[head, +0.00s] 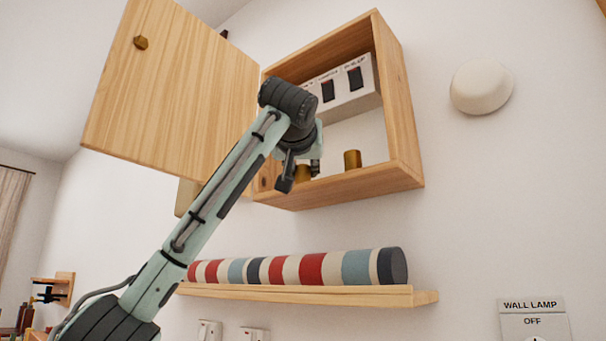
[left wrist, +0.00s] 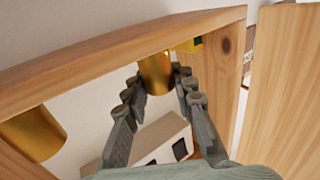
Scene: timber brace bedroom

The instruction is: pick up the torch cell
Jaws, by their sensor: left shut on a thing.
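My left gripper (head: 302,180) reaches into the open wooden wall cabinet. It is shut on a brass torch cell (head: 303,173), partly hidden by the fingers in the head view. In the left wrist view, the cell (left wrist: 155,74) is between the fingertips of the gripper (left wrist: 158,85). The cell appears to be at the cabinet floor; I cannot tell whether it is lifted clear. A second brass cylinder (head: 352,160) stands on the cabinet floor to the right, apart from the gripper; it also shows in the left wrist view (left wrist: 33,133). My right gripper is not in view.
The cabinet (head: 405,130) has a side wall close to the gripper and a door (head: 175,90) swung open left. A switch box (head: 352,90) is inside above. A striped roll (head: 310,268) lies on a shelf (head: 330,294) below. A yellow block (left wrist: 187,46) is beside the held cell.

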